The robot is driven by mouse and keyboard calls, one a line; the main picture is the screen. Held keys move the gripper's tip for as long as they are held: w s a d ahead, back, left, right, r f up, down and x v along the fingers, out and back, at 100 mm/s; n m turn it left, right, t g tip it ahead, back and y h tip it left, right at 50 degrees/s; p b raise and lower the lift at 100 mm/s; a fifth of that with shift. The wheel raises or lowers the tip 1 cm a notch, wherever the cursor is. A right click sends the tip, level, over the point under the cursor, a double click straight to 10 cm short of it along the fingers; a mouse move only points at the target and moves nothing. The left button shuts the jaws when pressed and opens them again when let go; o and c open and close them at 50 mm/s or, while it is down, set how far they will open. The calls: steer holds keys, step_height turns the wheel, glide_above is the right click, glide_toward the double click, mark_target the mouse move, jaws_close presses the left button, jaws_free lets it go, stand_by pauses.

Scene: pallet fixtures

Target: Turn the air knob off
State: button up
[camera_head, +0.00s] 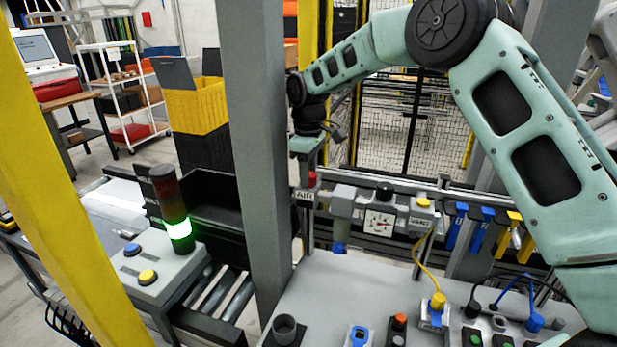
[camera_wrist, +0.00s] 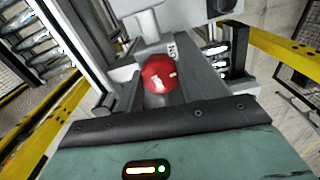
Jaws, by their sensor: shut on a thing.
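The red air knob (camera_head: 312,179) sits at the left end of the grey air unit, just above a white "AIR" label (camera_head: 304,196). In the wrist view the knob (camera_wrist: 160,74) is a faceted red cap with pale marks on top. My gripper (camera_head: 309,160) reaches down over it from above. In the wrist view my gripper (camera_wrist: 157,92) has a dark finger on each side of the knob and is shut on it. The finger contact faces are mostly hidden.
A grey post (camera_head: 257,140) stands close left of my gripper. A pressure gauge (camera_head: 379,222) is right of the knob. A stack light (camera_head: 172,208) glows green at left. The bench (camera_head: 330,285) holds connectors, and a yellow cable (camera_head: 418,262) hangs over it.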

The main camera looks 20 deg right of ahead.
steer(key=m+b, duration=0.1)
steer(key=m, duration=0.4)
steer(key=shift+r, duration=0.1)
stand_by(0.5)
steer(key=o, duration=1)
step_height(320, 180, up, 17)
steer(key=b, duration=0.4)
steer(key=shift+r, duration=0.15)
